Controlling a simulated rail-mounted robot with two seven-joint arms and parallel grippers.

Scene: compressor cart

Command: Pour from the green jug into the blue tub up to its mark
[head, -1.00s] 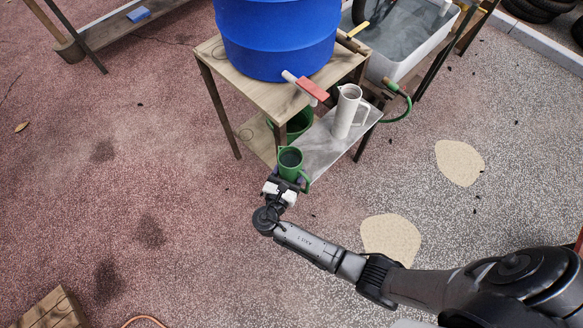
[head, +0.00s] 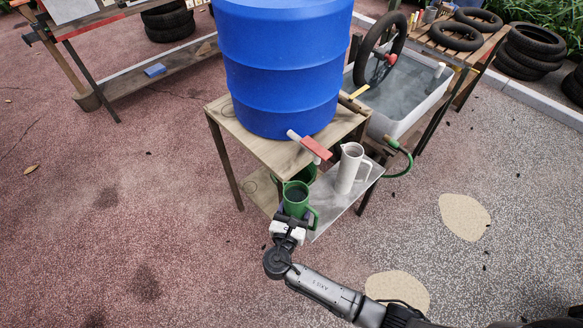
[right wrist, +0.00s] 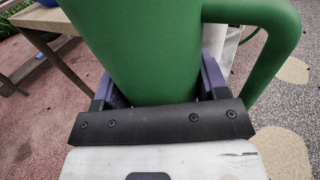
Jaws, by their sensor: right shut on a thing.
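The green jug (head: 296,208) is upright in the head view, in front of the small table's lower shelf, with its handle to the right. Its inside looks dark; I cannot tell the liquid level. My right gripper (head: 291,221) is shut on the jug's body. In the right wrist view the jug (right wrist: 145,50) fills the space between the purple fingers (right wrist: 160,88). A large blue barrel (head: 280,70) stands on the table top; I cannot tell whether it is the blue tub, and no fill mark shows. My left gripper is out of view.
A red-handled tap (head: 316,148) juts from the barrel above the lower shelf. A white pitcher (head: 350,168) stands on the grey shelf (head: 325,205). A water trough (head: 405,90) stands behind. The floor at left is mostly open.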

